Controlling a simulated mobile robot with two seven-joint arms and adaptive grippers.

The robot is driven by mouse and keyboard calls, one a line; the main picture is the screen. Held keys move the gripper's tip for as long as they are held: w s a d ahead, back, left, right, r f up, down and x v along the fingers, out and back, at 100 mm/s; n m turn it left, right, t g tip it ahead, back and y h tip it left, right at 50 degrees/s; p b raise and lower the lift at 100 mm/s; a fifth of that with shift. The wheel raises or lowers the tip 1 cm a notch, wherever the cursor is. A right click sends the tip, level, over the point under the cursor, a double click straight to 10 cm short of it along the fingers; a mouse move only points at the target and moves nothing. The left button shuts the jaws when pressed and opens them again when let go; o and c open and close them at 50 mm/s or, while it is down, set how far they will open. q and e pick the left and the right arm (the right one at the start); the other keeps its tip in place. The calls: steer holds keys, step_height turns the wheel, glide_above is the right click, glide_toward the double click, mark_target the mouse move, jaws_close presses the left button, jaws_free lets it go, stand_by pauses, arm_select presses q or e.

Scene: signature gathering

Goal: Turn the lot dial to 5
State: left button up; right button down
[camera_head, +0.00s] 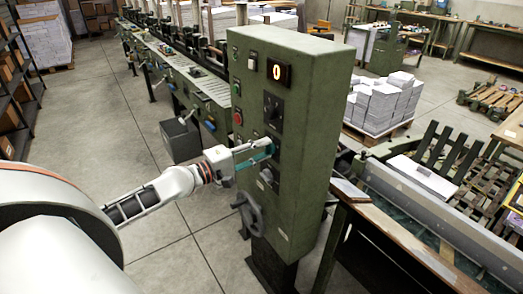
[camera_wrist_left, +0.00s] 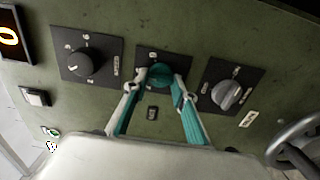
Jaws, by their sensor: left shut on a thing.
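The green control cabinet (camera_head: 305,130) stands in the middle of the head view, with three dials on black plates in a column. In the left wrist view they form a row: a black dial (camera_wrist_left: 83,62), the middle dial (camera_wrist_left: 160,73) and a grey dial (camera_wrist_left: 230,95). My left gripper (camera_head: 268,151) reaches the cabinet from the left and is shut on the middle dial, with its teal-padded fingers on either side of the knob. Fingers partly hide its plate.
A lit display (camera_head: 278,72) on the cabinet shows 0. Push buttons (camera_head: 238,118) sit along the cabinet's left edge. A handwheel (camera_head: 249,212) sticks out below the dials.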

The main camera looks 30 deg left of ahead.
arm_select(q)
steer(key=shift+a+r, duration=0.1)
stand_by(0.3)
steer(key=o, duration=1.1)
steer(key=v, duration=1.2)
